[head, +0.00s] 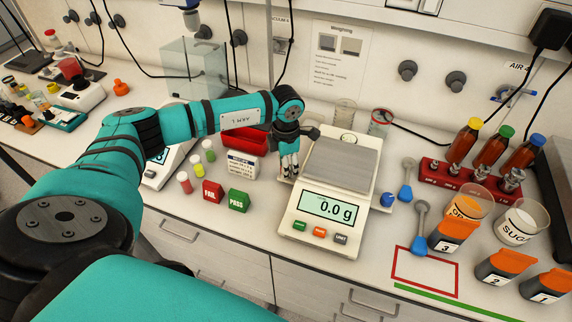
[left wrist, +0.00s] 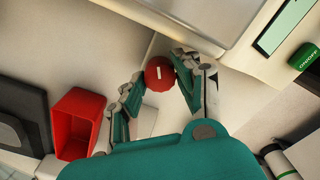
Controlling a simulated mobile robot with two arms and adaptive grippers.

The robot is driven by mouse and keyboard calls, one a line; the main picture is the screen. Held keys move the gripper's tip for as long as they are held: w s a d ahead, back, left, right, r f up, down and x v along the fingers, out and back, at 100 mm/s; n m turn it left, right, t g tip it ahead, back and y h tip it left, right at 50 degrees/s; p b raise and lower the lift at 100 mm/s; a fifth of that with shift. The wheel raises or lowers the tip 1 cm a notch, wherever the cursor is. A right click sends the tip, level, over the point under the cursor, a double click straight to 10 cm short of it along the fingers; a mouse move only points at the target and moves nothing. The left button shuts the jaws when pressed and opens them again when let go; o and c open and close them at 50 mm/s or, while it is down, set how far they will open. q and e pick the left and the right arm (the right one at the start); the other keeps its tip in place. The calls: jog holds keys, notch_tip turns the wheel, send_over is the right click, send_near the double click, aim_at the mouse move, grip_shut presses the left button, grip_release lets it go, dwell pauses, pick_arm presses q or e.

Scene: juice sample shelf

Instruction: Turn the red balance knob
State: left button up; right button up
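The red balance knob (left wrist: 159,74), round with a white mark on its face, shows in the left wrist view beside the balance. In the head view I cannot make it out behind my gripper. My left gripper (head: 288,174) points down at the left side of the white balance (head: 301,205), whose display reads 0.0 g. In the left wrist view my left gripper (left wrist: 158,68) is open, with a finger on either side of the knob. The right finger is very close to it; contact is unclear. My right gripper is not in view.
A red bin (head: 240,146) and a white labelled box (head: 241,165) stand left of the gripper. Red and green blocks lie in front.

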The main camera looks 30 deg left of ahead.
pick_arm(q)
jog(key=c, duration=0.4)
grip_shut()
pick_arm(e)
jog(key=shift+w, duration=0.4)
pick_arm(q)
jog(key=shift+f+m+b, duration=0.2)
jog(key=shift+m+b, duration=0.6)
jog(key=shift+b, duration=0.3)
jog(key=m+b, duration=0.6)
jog(key=shift+w, duration=0.1)
jog(key=m+b, duration=0.3)
jog(key=m, duration=0.1)
jog(key=shift+b, duration=0.4)
jog(key=shift+r+m+b, duration=0.2)
jog(key=shift+m+b, duration=0.7)
jog(key=shift+m, duration=0.7)
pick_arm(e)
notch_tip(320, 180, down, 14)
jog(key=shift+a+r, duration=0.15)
pick_arm(q)
jog(key=o, duration=0.8)
grip_release()
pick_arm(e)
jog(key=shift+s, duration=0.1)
